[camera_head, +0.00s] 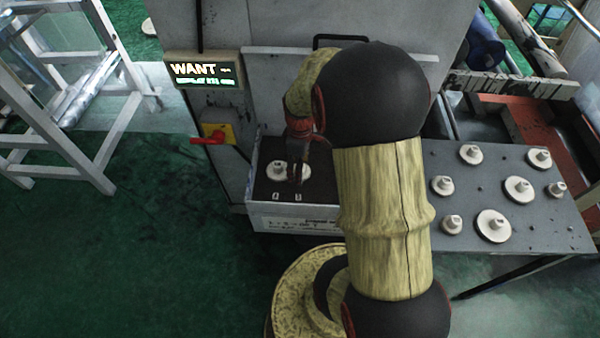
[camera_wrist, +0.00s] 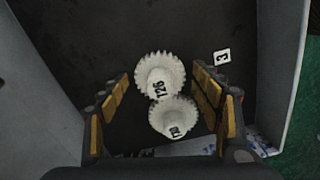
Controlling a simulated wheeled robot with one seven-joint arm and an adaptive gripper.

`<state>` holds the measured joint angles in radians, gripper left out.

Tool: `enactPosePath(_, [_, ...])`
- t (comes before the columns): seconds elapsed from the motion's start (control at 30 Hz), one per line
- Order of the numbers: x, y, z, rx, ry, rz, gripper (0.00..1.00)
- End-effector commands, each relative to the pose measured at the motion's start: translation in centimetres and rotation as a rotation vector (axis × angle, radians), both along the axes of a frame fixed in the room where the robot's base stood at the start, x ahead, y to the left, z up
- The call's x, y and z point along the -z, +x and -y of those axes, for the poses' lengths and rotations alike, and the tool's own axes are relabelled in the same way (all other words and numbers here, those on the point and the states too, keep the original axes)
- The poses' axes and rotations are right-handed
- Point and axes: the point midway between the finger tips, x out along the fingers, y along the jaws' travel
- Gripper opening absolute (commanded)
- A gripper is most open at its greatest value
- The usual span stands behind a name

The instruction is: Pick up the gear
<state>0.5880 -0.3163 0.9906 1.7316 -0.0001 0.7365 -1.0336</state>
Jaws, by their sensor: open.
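Two white toothed gears lie in a dark-floored tray (camera_head: 262,212). In the wrist view one gear (camera_wrist: 150,67) reads what looks like T26. The other gear (camera_wrist: 185,108), nearer the bottom, looks like T20; their rims meet or overlap in the picture. In the head view the gears show as a left one (camera_head: 270,166) and a right one (camera_head: 304,169), the right one partly hidden by my gripper (camera_head: 297,178). My gripper, also in the wrist view (camera_wrist: 160,85), is open, its fingers on either side of the gears. Neither finger clearly touches a gear.
A number card (camera_wrist: 222,57) reading 3 lies right of the gears. The tray's pale wall (camera_wrist: 285,65) rises at the right. A grey table (camera_head: 465,215) holds several more gears. A display (camera_head: 205,72) reads WANT; its remaining text is unclear. A grey cabinet stands behind the tray.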

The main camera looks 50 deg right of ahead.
Motion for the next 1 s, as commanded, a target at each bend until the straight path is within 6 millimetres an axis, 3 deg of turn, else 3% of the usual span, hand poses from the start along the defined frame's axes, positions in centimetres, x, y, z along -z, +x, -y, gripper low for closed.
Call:
enactPosePath(0.17, [-0.09, 0.02, 0.02, 0.000, 0.000, 0.001, 0.65])
enactPosePath(1.0, [-0.08, 0.01, 0.02, 0.000, -0.001, 0.000, 0.18])
